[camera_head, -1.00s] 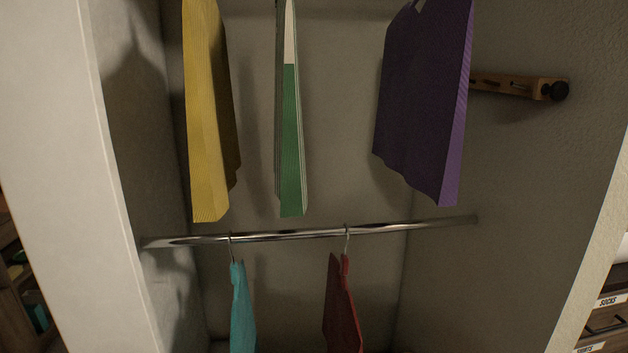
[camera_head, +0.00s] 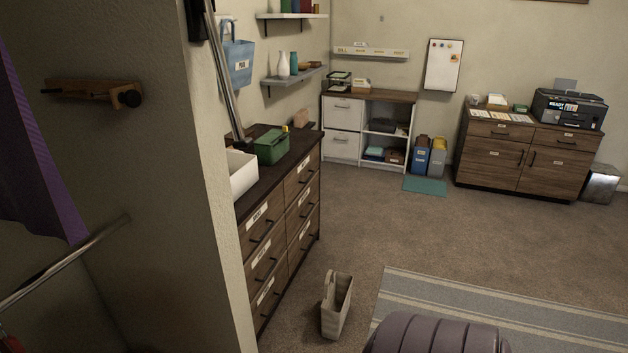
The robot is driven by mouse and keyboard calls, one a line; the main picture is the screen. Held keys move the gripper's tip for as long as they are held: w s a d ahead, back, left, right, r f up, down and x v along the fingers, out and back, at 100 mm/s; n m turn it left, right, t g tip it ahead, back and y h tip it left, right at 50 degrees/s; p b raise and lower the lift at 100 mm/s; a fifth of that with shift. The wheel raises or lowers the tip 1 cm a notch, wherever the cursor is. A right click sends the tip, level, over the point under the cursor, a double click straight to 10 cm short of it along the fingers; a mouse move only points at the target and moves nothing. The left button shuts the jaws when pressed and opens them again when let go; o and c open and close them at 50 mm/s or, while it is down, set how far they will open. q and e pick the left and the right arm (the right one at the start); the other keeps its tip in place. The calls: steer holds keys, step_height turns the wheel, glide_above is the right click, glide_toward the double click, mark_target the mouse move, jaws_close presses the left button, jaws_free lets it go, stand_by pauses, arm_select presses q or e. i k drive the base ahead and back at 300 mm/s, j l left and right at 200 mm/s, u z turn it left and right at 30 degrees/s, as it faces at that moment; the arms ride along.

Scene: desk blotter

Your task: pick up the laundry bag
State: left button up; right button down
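A beige, open-topped upright bag (camera_head: 336,306) with what looks like a handle stands on the carpet, in front of the labelled dresser. It may be the laundry bag, but I cannot read any label on it. Its inside is mostly hidden from this angle. Neither of my grippers is in view.
The closet wall (camera_head: 215,200) edge stands close on the left, with a metal rail (camera_head: 70,262). A dark wood dresser (camera_head: 285,235) is beyond it. Carpet beyond is clear.

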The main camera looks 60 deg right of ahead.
mark_target(335, 307)
steer(key=z, duration=2.15)
steer(key=i+l, duration=0.1)
steer(key=i, duration=0.25)
